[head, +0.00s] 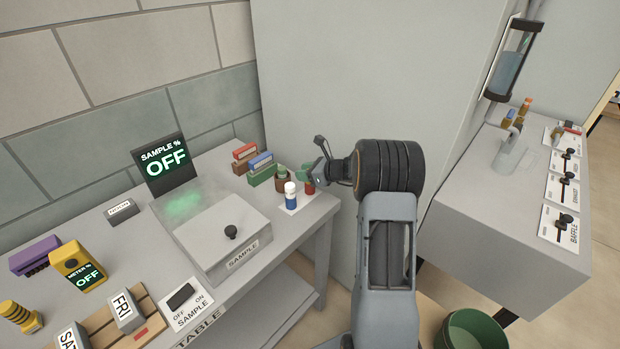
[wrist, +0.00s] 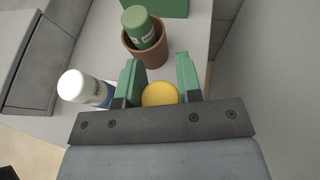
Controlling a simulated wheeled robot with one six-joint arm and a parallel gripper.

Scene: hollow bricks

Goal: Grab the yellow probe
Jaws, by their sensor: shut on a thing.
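My gripper (head: 322,168) is at the far right corner of the table. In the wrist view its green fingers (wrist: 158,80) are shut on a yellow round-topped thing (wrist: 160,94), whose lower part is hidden. In the head view a small red thing (head: 309,187) shows just below the fingers; I cannot tell whether it is the same piece. A yellow ribbed cylinder (head: 20,316), which may be the probe, lies at the table's front left, far from my gripper. A yellow meter reading OFF (head: 76,266) stands behind it.
A white-capped blue vial (head: 291,196) stands close left of my gripper. A brown pot (wrist: 146,60) holding a green vial (wrist: 139,27) is just beyond. The sample box (head: 225,235) fills the table's middle. A wall panel (head: 340,80) rises behind. A green bin (head: 470,330) stands on the floor.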

